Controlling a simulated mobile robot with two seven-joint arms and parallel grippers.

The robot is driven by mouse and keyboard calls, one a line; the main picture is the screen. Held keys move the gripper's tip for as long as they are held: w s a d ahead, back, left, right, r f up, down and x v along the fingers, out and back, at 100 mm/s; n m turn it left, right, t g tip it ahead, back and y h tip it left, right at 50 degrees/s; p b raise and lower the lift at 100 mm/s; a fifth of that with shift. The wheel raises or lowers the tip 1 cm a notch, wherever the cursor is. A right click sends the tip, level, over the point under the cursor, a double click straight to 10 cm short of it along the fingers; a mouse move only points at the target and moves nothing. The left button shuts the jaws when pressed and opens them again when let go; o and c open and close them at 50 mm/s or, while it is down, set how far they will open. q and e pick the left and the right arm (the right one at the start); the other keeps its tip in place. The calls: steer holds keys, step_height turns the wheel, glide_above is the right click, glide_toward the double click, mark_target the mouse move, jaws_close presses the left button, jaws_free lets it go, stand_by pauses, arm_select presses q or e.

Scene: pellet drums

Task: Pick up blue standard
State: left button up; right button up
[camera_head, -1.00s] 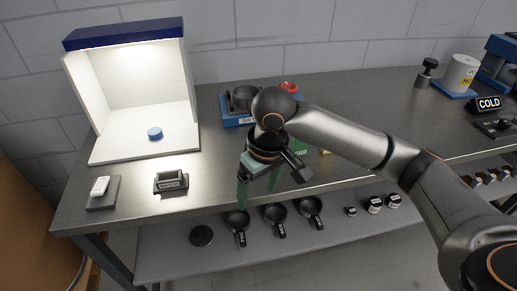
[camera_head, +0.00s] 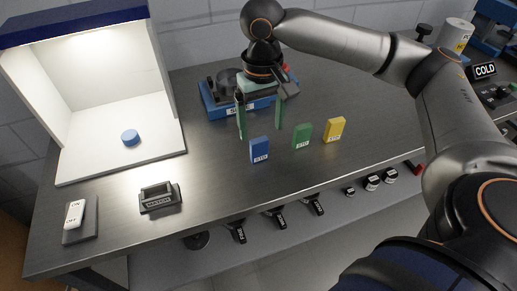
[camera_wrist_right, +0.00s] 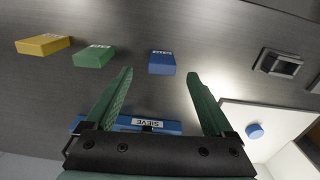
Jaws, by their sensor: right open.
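The blue standard (camera_head: 259,150) is a small upright blue block with a white label, on the steel table in the head view. It also shows in the right wrist view (camera_wrist_right: 161,63), beyond the fingertips and between their lines. My right gripper (camera_head: 260,131) is open and empty, its two green fingers apart, just behind the blue standard and not around it. The gripper also shows in the right wrist view (camera_wrist_right: 160,75). A green standard (camera_head: 302,136) and a yellow standard (camera_head: 335,130) stand to the right of the blue one. My left gripper is not in view.
A blue sieve device (camera_head: 213,104) stands behind my right gripper. A lit white booth (camera_head: 168,146) holding a blue disc (camera_head: 130,138) stands at left. A MATCH holder (camera_head: 160,198) and an ON/OFF switch (camera_head: 76,214) are near the front edge. Table between holder and blue standard is clear.

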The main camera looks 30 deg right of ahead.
mark_target(259, 140)
steer(key=shift+w+a+f+b, duration=0.1)
steer(key=shift+f+b, duration=0.05)
steer(key=shift+f, duration=1.4)
steer(key=shift+w+f+b, duration=0.1)
steer(key=shift+f+b, duration=0.05)
steer(key=shift+f, duration=1.35)
steer(key=shift+c, duration=0.4)
jaws_close()
